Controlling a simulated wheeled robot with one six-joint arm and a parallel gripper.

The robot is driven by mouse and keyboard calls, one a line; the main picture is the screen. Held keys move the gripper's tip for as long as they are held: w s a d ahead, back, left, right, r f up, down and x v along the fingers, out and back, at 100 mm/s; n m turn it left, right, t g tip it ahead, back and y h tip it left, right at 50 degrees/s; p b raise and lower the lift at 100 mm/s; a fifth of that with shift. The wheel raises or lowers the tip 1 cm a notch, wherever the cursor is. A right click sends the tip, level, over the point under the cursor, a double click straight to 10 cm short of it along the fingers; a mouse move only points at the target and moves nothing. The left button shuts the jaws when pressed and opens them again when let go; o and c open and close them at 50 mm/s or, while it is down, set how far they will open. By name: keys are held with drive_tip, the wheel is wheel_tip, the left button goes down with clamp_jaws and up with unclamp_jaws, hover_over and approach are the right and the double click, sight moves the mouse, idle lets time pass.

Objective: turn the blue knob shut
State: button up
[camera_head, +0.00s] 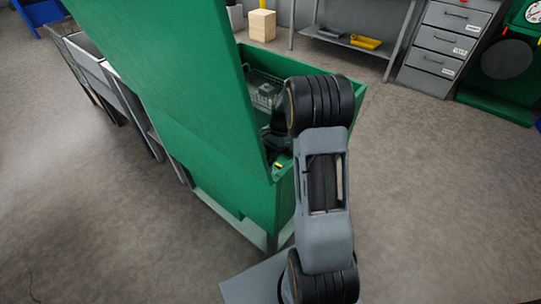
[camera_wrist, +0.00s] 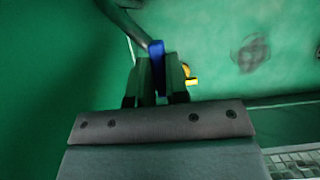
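The blue knob (camera_wrist: 156,48) shows in the wrist view as a narrow upright blue piece at the green wall. My gripper (camera_wrist: 158,68) has one dark finger on each side of it, and the blue fills the narrow gap between the fingers. The knob's lower part is hidden by the fingers and the gripper body. In the head view my arm reaches into the green box, and neither the gripper tips nor the knob can be seen there.
A tall green panel (camera_head: 165,90) stands left of my arm. The green box's right wall (camera_head: 352,100) is close to my arm. A wire basket (camera_head: 263,90) sits inside. A yellow piece (camera_wrist: 190,80) is right of my fingers. Open floor lies to the right.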

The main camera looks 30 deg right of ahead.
clamp_jaws()
drive_tip(key=shift+m, duration=0.3)
drive_tip(key=m+p, duration=0.1)
drive_tip(key=m+t+p, duration=0.1)
drive_tip(key=shift+s+r+m, duration=0.1)
drive_tip(key=shift+r+m, duration=0.1)
drive_tip(key=shift+m, duration=0.1)
drive_tip(key=m+t+p, duration=0.2)
drive_tip(key=m+p, duration=0.1)
drive_tip(key=m, duration=0.2)
drive_tip(key=shift+m, duration=0.3)
drive_tip(key=m+t+p, duration=0.1)
drive_tip(key=m, duration=0.1)
drive_tip(key=m+t+p, duration=0.1)
drive_tip(key=m, duration=0.1)
drive_tip(key=shift+s+f+h, duration=0.1)
drive_tip(key=shift+h, duration=0.3)
drive_tip(key=shift+a+f+m+t+h+p, duration=0.1)
drive_tip(key=shift+m+t+h+p, duration=0.2)
drive_tip(key=shift+m, duration=0.95)
drive_tip(key=shift+m+t+h+p, duration=0.2)
drive_tip(key=shift+m+h, duration=0.2)
drive_tip(key=shift+m, duration=0.85)
